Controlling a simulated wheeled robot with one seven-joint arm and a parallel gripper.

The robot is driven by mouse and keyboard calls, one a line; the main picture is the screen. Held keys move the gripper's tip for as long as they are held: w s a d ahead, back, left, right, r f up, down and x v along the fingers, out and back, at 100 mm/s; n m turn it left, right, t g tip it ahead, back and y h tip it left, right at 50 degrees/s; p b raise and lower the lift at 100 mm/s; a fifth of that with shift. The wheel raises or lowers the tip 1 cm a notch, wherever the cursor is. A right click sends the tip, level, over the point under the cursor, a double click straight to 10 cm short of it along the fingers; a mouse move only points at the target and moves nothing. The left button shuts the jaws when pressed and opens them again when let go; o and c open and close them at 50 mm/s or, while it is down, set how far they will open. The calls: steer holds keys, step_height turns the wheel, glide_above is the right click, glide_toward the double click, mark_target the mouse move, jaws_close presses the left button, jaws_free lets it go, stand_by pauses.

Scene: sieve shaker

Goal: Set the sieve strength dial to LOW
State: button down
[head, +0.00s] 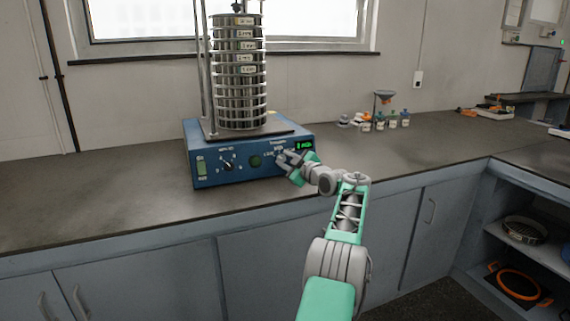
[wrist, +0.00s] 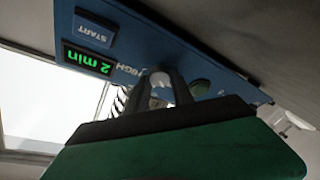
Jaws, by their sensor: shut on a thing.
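The sieve shaker's blue base (head: 240,181) stands on the counter with a tall stack of steel sieves (head: 238,75) on top. My gripper (head: 281,157) is at the right part of its front panel, below the green display (head: 303,145). In the wrist view my gripper (wrist: 160,88) is shut on the strength dial, beside the printed word HIGH (wrist: 126,69). The fingers hide most of the dial, and I cannot tell where its pointer stands. The display (wrist: 87,60) reads 2 min.
Left of my gripper on the panel are a green round button (head: 254,161), a black knob (head: 228,165) and a lit switch (head: 201,168). A START button (wrist: 93,31) is near the display. Small bottles (head: 392,121) stand at the back right. The counter's left part is clear.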

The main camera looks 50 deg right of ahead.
steer(key=shift+n+y+p, duration=0.35)
steer(key=shift+n+y, duration=0.05)
steer(key=shift+n, duration=0.5)
steer(key=c, duration=1.1)
jaws_free()
steer(key=v, duration=0.7)
steer(key=shift+s+a+r, duration=0.1)
steer(key=shift+s+r, duration=0.05)
steer(key=shift+s, duration=0.25)
